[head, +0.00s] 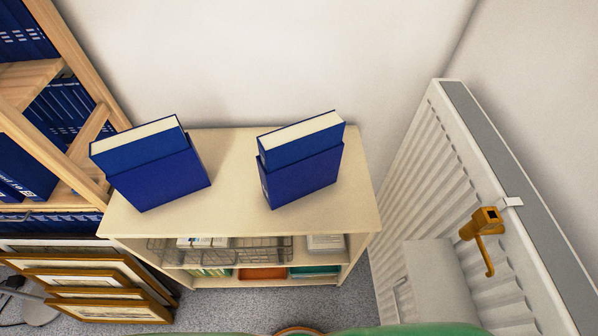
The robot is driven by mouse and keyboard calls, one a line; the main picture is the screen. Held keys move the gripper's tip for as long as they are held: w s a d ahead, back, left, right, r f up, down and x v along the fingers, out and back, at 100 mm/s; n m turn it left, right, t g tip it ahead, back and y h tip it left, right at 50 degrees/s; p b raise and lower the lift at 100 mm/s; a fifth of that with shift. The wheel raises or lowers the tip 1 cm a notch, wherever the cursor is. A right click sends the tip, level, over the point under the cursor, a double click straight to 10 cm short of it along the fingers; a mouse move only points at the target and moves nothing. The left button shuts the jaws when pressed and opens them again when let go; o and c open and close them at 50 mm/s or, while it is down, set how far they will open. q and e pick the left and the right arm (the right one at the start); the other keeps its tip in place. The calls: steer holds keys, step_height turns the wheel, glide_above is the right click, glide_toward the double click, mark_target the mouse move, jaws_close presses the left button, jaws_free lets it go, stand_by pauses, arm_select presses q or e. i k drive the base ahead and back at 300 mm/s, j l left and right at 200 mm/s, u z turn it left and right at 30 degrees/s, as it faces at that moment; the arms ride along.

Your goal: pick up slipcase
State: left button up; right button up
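Two blue slipcases stand on top of a low cream cabinet (235,205). The left slipcase (162,183) holds a blue book (140,148) whose pale page edges stick out of its top. The right slipcase (302,179) also has a blue book (300,141) standing partly out of it. Both are turned at an angle and stand apart, with bare cabinet top between them. Which one the task means, I cannot tell. Neither of my grippers is in the head view.
A wooden shelf (50,140) with blue volumes stands at the left. Framed prints (90,285) lean below it. A white radiator (450,190) with an orange-brown fitting (484,225) is at the right. The cabinet's lower shelves hold a wire basket (225,250). A wall rises behind the cabinet.

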mark_target(282, 187)
steer(key=k+j, duration=0.45)
steer(key=j, duration=0.25)
steer(key=k+j, duration=0.25)
steer(key=j, duration=0.1)
